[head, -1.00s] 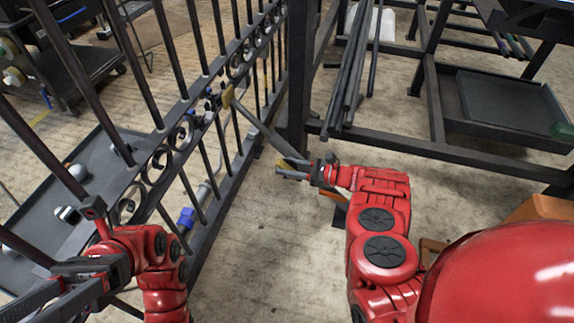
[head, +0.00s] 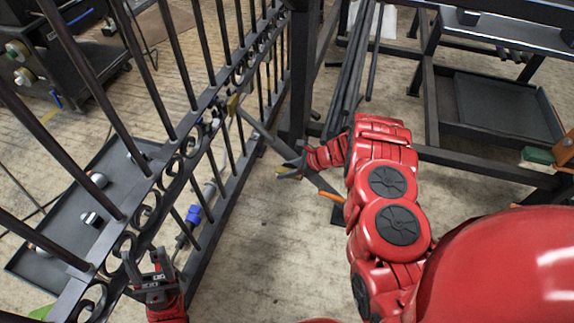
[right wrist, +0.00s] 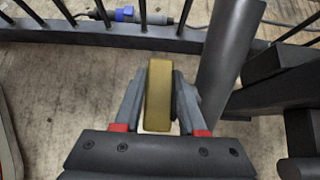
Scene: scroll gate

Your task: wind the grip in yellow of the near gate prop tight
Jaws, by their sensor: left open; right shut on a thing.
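The near gate prop (head: 262,133) is a grey bar. It slants from a yellowish bracket (head: 233,104) on the dark gate down to the floor. My right gripper (head: 287,170) is beside the prop's lower half in the head view, where it covers the yellow grip. In the right wrist view the yellow grip (right wrist: 158,95) is a block between the two fingers of my right gripper (right wrist: 160,100), which is shut on it. The prop's grey tube (right wrist: 230,60) runs just right of the fingers. My left gripper (head: 150,280) is open and empty, low beside the gate's scrollwork.
The barred gate (head: 190,120) runs diagonally across the left. A dark tray (head: 65,215) with small objects lies behind it. A blue connector (head: 193,214) on a cable is at the gate's foot. A dark metal rack (head: 432,110) stands at right. Floor between is clear.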

